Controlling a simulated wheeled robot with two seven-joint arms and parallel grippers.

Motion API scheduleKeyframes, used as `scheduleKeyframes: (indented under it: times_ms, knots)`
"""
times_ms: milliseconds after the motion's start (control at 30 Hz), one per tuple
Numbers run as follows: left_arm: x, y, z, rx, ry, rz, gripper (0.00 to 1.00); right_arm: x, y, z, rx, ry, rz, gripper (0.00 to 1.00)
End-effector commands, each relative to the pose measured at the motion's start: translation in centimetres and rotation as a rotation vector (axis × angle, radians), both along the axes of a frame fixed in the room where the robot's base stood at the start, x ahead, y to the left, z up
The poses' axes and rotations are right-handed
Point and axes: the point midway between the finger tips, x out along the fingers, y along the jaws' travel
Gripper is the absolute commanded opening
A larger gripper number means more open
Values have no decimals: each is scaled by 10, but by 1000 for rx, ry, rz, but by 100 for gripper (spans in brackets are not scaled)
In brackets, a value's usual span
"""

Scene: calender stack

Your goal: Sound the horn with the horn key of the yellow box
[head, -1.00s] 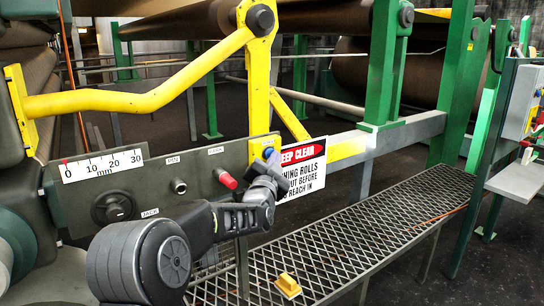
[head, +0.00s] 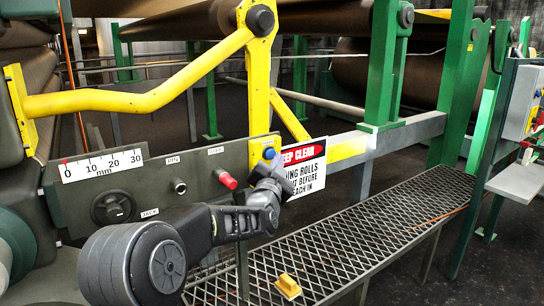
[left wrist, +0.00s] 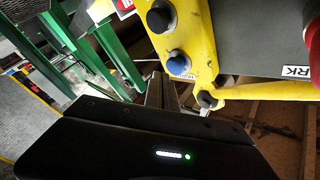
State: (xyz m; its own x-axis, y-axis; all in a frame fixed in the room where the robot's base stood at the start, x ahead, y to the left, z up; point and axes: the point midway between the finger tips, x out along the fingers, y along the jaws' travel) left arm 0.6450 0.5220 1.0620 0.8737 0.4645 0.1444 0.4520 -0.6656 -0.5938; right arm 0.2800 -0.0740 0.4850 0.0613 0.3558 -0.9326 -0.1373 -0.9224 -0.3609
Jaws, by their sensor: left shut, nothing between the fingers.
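The yellow box (head: 255,152) sits at the right end of the grey control panel, below the yellow arm. A blue key (head: 269,153) shows on it just above my left gripper (head: 268,170). In the left wrist view the yellow box (left wrist: 200,35) carries a dark round key (left wrist: 161,18) and the blue key (left wrist: 178,64), with a small unreadable label beside the blue one. My left gripper is shut and empty, its fingers (left wrist: 158,90) close below the blue key. I cannot tell whether they touch the box. Its lower part is hidden behind my gripper in the head view.
A red knob (head: 227,179), a metal knob (head: 179,186) and a black dial (head: 112,207) sit left on the panel. A warning sign (head: 303,167) hangs right of the gripper. A mesh walkway (head: 350,235) with a small yellow piece (head: 288,286) lies below.

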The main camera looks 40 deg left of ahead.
Motion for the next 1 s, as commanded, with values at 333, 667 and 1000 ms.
scheduleKeyframes:
  times_ms: [333, 667, 1000]
  knots:
    - [-1, -4, 0, -1, 0, -1, 0, 0, 0, 0, 0, 0, 0, 36]
    - [-9, -33, 1, -2, -2, -3, 0, 0, 0, 3, 0, 0, 0, 36]
    - [-14, -48, 0, 0, 0, 0, 0, 0, 0, 4, 0, 0, 0, 36]
